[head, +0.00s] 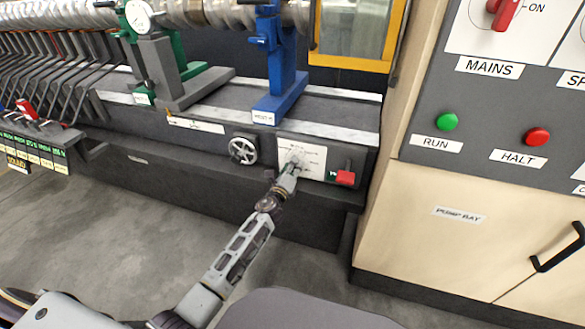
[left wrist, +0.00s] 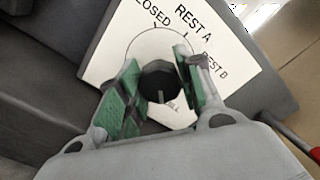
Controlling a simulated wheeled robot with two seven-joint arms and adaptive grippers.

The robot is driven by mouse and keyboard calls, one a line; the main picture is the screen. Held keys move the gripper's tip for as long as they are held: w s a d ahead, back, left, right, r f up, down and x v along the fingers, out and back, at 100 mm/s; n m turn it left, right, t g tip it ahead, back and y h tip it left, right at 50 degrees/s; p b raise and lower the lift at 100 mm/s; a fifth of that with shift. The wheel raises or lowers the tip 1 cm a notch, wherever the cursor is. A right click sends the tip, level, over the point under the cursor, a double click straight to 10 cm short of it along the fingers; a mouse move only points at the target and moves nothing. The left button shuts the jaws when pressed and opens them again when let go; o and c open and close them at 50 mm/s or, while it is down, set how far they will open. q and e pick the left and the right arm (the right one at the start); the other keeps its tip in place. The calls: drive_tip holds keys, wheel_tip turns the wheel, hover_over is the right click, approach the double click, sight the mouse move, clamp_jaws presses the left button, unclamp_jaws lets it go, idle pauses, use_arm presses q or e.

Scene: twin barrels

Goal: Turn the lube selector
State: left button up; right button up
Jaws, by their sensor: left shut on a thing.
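The lube selector is a round black knob (left wrist: 158,80) on a white dial plate (left wrist: 122,42). In the left wrist view the plate reads CLOSED, REST A and REST B, with a partly hidden label near the lower edge. A pale mark on the knob points down, towards that label. In the head view the plate (head: 315,155) sits on the front of the dark machine bed. My left gripper (head: 292,163) reaches it there and hides the knob. In the left wrist view its green-padded fingers (left wrist: 157,84) are shut on the knob, one on each side. My right gripper is not in view.
A red-handled lever (head: 345,177) is just right of the plate, and a handwheel (head: 243,150) is to its left. A grey control panel (head: 490,120) and beige cabinet (head: 450,245) stand at the right. Open concrete floor (head: 130,235) lies in front.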

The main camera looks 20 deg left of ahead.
use_arm(q)
drive_tip(key=shift+d, duration=0.15)
drive_tip(key=o, duration=0.9)
drive_tip(key=shift+o, duration=0.7)
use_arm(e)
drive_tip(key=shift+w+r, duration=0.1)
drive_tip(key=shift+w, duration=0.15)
use_arm(q)
drive_tip(key=shift+s, duration=0.1)
drive_tip(key=shift+s+f, duration=0.1)
drive_tip(key=shift+s, duration=0.6)
drive_tip(key=s, duration=1)
drive_tip(key=shift+s+a, duration=0.2)
drive_tip(key=shift+a, duration=0.05)
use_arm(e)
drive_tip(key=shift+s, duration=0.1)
